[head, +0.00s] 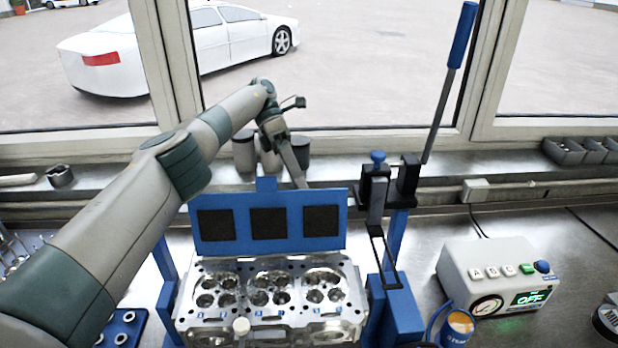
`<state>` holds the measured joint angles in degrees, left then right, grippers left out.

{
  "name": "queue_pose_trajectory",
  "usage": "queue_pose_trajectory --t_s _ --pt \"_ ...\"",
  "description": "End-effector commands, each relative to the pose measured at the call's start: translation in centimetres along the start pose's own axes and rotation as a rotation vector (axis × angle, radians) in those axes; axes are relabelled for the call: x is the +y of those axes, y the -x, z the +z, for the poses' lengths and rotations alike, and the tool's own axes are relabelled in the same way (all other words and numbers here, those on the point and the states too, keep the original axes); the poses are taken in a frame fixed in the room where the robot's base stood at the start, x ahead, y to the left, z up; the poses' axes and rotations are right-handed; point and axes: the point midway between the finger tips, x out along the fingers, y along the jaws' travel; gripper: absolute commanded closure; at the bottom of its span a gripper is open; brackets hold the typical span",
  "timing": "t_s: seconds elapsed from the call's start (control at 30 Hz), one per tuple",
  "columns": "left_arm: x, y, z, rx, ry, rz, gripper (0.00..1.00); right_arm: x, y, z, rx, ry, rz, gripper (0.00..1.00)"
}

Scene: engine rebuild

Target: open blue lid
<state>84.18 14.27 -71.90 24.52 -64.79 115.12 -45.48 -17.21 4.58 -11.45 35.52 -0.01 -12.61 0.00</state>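The blue lid (286,210), a panel with three black square pads, stands raised along the back of the metal cylinder head (262,303), its pads facing me. A small blue tab sticks up from its top edge. My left arm reaches in from the left over the bench. My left gripper (298,178) points down at the lid's top edge, right of the tab. Its fingertips are at or behind that edge, so I cannot tell whether they touch the lid or how far apart they are. My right gripper is not in view.
A blue clamp fixture with a tall lever (449,80) stands right of the lid. A control box (495,278) reading OFF and a small orange-topped can (458,327) are further right. Grey cups (244,150) stand on the sill behind the lid. Bench room is free at right.

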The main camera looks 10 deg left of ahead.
Motion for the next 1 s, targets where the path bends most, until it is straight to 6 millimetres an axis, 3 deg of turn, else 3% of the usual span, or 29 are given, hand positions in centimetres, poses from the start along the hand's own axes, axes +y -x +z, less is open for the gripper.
queue_pose_trajectory --t_s 0.5,0.77,1.0 --pt "-2.8 2.8 1.1 0.001 0.0 0.006 0.72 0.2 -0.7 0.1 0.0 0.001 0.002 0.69" --pt "-5.0 1.6 3.4 0.001 -0.005 0.002 0.72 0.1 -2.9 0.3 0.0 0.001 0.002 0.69" --pt "-8.4 0.4 6.7 0.002 -0.006 0.002 0.72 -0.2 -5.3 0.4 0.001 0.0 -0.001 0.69"
